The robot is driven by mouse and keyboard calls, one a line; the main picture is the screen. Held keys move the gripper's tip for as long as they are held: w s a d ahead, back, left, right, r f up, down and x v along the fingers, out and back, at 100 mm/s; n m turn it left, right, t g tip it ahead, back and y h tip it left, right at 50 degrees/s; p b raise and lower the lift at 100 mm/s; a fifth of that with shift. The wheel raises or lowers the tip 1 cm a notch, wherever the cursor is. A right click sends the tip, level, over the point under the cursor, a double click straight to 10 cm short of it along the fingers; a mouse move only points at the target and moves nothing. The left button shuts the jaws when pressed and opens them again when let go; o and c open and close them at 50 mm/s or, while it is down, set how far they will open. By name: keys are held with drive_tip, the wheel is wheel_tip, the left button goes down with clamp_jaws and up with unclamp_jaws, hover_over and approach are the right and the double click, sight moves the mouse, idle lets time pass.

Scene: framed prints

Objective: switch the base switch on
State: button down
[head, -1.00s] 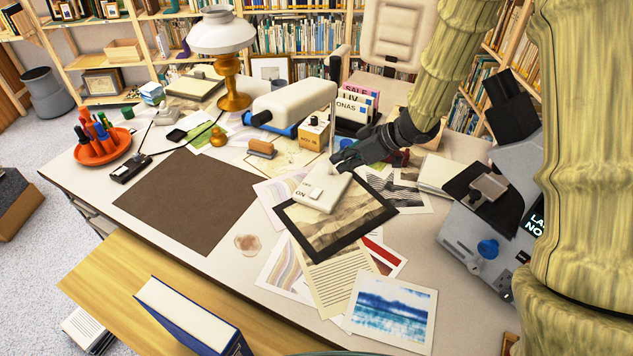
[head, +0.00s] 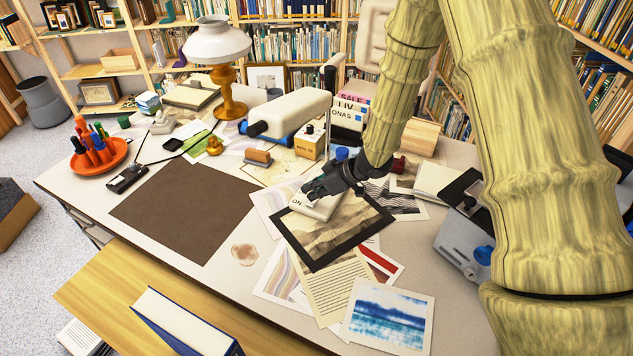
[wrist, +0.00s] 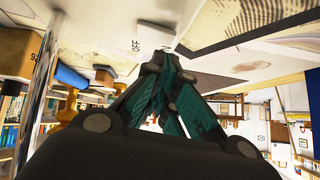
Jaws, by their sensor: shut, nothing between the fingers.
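The base switch sits on a flat white base (head: 312,209) marked ON, which stands on papers and a framed print. A thin metal pole (head: 328,115) rises from behind the base; it also shows in the wrist view (wrist: 38,95). My gripper (head: 312,190) is shut and empty, with its tips over the base where the switch is. The switch is hidden behind the gripper in the head view. In the wrist view the gripper (wrist: 160,58) points at the white base (wrist: 112,35), beside the word OFF. I cannot tell whether the tips touch the switch.
A black-framed print (head: 340,235) lies under and in front of the base. A yellow box (head: 309,142) and a white cylinder-shaped head (head: 290,112) are behind it. A brown mat (head: 183,205) lies to the left. A grey machine (head: 462,245) stands at right.

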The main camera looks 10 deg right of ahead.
drive_tip(key=shift+f, duration=0.7)
drive_tip(key=shift+s+a, duration=0.1)
drive_tip(key=shift+f, duration=0.3)
drive_tip(key=shift+r+p, duration=0.1)
drive_tip(key=shift+p, duration=0.35)
drive_tip(key=shift+w+d+r+p, duration=0.15)
drive_tip(key=shift+w+d+p, duration=0.25)
drive_tip(key=shift+p, duration=0.1)
drive_tip(key=shift+w, duration=0.1)
